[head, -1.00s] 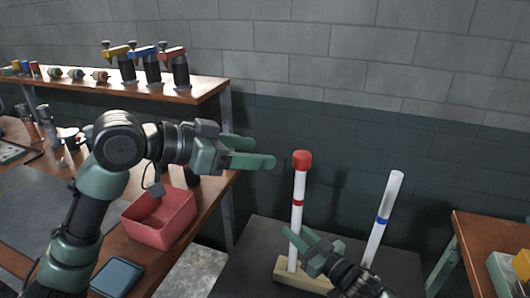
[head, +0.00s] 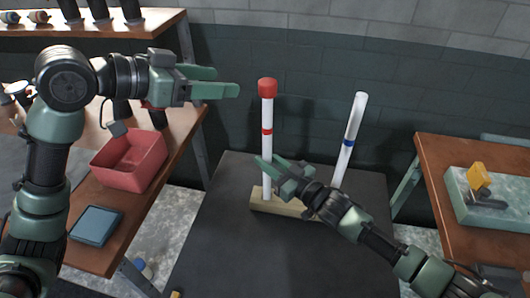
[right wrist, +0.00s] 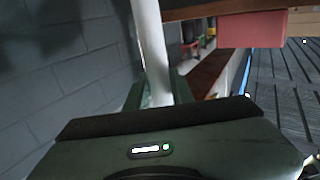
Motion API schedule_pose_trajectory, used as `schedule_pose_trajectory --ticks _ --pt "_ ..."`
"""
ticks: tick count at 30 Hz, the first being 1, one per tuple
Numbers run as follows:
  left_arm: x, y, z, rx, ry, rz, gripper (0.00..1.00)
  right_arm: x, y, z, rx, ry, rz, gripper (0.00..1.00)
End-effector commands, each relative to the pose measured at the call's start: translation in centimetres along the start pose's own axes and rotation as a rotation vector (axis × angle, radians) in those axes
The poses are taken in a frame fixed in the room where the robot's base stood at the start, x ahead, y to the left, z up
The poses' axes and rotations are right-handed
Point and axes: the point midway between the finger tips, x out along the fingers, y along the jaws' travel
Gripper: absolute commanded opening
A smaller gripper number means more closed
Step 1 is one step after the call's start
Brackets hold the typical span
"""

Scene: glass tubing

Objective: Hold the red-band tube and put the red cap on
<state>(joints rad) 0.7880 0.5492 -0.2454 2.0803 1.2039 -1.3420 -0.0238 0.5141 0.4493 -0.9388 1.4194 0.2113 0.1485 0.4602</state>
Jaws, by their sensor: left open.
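The red-band tube (head: 267,113) stands upright in a pale wooden block (head: 283,207), with a red band (head: 267,132) around its middle. The red cap (head: 267,88) sits on its top end. My right gripper (head: 268,164) is shut on the tube's lower part, below the band. In the right wrist view the white tube (right wrist: 150,40) runs between the two green fingers. My left gripper (head: 226,82) is open and empty, left of the cap and apart from it.
A blue-band tube (head: 353,118) leans slightly right of the red-band tube. A red bin (head: 130,160) and a blue-grey tablet (head: 96,225) are on the left bench. A tray with a yellow-topped device (head: 480,178) is on the right bench. The dark table (head: 225,255) is clear in front.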

Motion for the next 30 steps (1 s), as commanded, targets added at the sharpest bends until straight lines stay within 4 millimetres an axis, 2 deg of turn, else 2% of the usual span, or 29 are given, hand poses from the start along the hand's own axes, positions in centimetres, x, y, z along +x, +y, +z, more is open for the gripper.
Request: schedule_pose_trajectory --ticks 1,2,3,14,17,27,30 --pt "0.0 0.0 0.0 0.000 0.000 0.000 0.61 0.0 0.0 0.0 0.000 0.000 0.000 0.36" --pt "0.0 0.0 0.0 0.000 0.000 0.000 0.61 0.0 0.0 0.0 0.000 0.000 0.000 0.45" --pt "0.0 0.0 0.0 0.000 0.000 0.000 0.61 0.0 0.0 0.0 0.000 0.000 0.000 0.48" --pt "0.0 0.0 0.0 0.000 0.000 0.000 0.61 -0.4 0.0 0.0 0.000 0.000 0.000 0.48" --pt "0.0 0.0 0.0 0.000 0.000 0.000 0.61 -1.6 0.1 0.2 0.001 -0.002 0.001 0.48" --pt "0.0 0.0 0.0 0.000 0.000 0.000 0.61 -8.6 0.0 0.2 0.001 -0.003 0.001 0.48" --pt "0.0 0.0 0.0 0.000 0.000 0.000 0.61 -10.2 0.0 0.1 0.001 -0.002 0.001 0.48"
